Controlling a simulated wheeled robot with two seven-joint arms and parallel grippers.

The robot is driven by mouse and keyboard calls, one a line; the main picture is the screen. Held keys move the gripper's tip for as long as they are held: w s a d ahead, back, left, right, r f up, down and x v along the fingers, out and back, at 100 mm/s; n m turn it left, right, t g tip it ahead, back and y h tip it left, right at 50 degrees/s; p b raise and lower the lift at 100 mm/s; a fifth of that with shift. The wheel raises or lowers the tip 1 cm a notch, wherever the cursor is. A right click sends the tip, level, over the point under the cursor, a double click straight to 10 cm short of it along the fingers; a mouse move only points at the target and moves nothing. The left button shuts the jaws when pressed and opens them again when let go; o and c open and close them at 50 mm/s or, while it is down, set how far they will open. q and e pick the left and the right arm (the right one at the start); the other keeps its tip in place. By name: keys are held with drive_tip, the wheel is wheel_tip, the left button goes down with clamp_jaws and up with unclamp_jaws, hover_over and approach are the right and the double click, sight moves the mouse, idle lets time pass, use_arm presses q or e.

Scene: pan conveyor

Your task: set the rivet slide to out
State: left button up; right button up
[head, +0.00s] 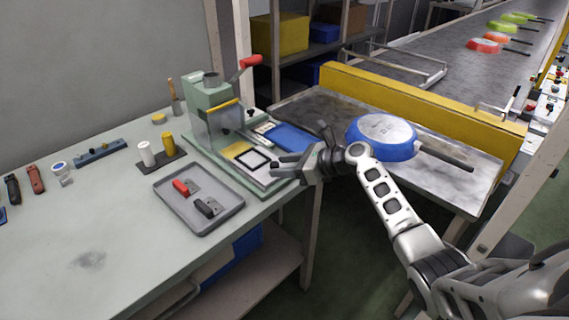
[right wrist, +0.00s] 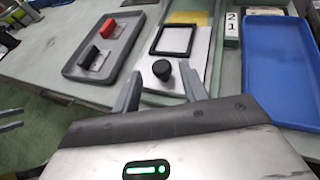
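The rivet slide (right wrist: 199,53) is a pale plate with a black square frame and an upright black knob (right wrist: 162,70) at its near end. It lies at the front of the green rivet press (head: 208,100); the frame (head: 250,159) also shows in the head view, in front of a yellow pad. My right gripper (head: 276,166) is at the slide's near end. In the right wrist view its two fingers (right wrist: 160,85) are apart, with the knob between their tips; contact cannot be told.
A grey tray (head: 215,222) with a red and a black piece is beside the slide. A blue tray (head: 290,138) is on its other side. A blue pan (head: 381,138) sits on the metal table behind my right forearm. The bench's front left is clear.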

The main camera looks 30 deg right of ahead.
drive_tip(key=v, duration=1.5)
drive_tip(key=shift+s+d+r, duration=0.15)
drive_tip(key=shift+s+d, duration=0.1)
drive_tip(key=shift+d, duration=0.05)
drive_tip(key=s+a+f+n+g+h, duration=0.1)
drive_tip(key=s+a+f+n+h, duration=0.1)
drive_tip(key=s+a+f+n, duration=0.25)
drive_tip(key=s+a+f+n+h, duration=0.1)
drive_tip(key=s+a+f+n, duration=0.15)
drive_tip(key=f+n, duration=0.4)
drive_tip(key=s+a+f+n+g+h, duration=0.1)
drive_tip(key=s+a+f+n+h, duration=0.2)
drive_tip(key=f, duration=0.5)
drive_tip(key=s+a+n+t, duration=0.2)
drive_tip(key=s+a+n, duration=0.6)
drive_tip(key=a+n, duration=0.5)
drive_tip(key=n, duration=0.3)
drive_tip(key=shift+s, duration=0.1)
